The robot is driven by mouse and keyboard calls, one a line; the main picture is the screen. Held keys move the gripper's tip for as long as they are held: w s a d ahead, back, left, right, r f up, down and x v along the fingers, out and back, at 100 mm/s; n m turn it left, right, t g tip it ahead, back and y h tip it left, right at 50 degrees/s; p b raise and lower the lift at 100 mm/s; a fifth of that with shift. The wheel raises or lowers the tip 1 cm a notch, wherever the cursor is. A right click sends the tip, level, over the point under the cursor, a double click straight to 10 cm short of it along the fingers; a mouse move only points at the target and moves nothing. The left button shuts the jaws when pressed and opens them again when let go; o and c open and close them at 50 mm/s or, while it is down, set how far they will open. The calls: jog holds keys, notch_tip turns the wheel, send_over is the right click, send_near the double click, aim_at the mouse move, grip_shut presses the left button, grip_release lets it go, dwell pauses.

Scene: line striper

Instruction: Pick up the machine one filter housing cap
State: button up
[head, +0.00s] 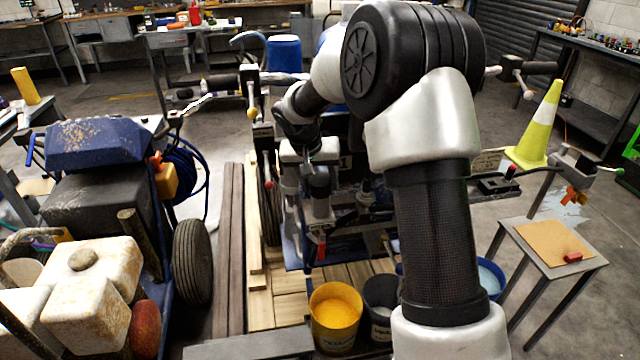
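Machine one (343,162), a striper with a blue and black frame and a partly hidden "1" label, stands mid-picture behind my arm. On its front is an upright grey cylinder with a dark top (319,184), which looks like the filter housing and its cap. I cannot tell for certain which part is the cap. My arm reaches up and over from the lower right, and its wrist bends down toward the machine. My gripper (308,166) is just above and beside the dark top. Its fingers are small and dark here, and I cannot tell whether they touch it.
A yellow bucket (335,312) and a dark bucket (380,294) stand below the machine on wooden boards. A second, worn striper (95,145) stands at left. A small table (535,245) and a yellow-green cone (538,125) are at right. My arm hides part of the machine.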

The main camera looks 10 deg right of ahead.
aim_at(320, 179)
jog(key=shift+a, duration=0.1)
jog(key=c, duration=0.5)
jog(key=shift+r, duration=0.2)
jog(key=shift+c, duration=0.5)
notch_tip(320, 179, up, 9)
jog(key=shift+f+p, duration=0.2)
jog(key=shift+p, duration=0.8)
jog(key=shift+c, duration=0.7)
jog(key=shift+s+r, duration=0.25)
jog(key=shift+s, duration=0.05)
jog(key=s+f+n+y, duration=0.1)
jog(key=s+f+n, duration=0.3)
jog(key=s, duration=1.2)
notch_tip(320, 179, up, 12)
jog(key=s+m+p, duration=0.1)
jog(key=p, duration=1.5)
jog(key=shift+s+d+f+t+p, duration=0.2)
jog(key=shift+d+f+t+p, duration=0.05)
jog(key=shift+d+t+p, duration=0.05)
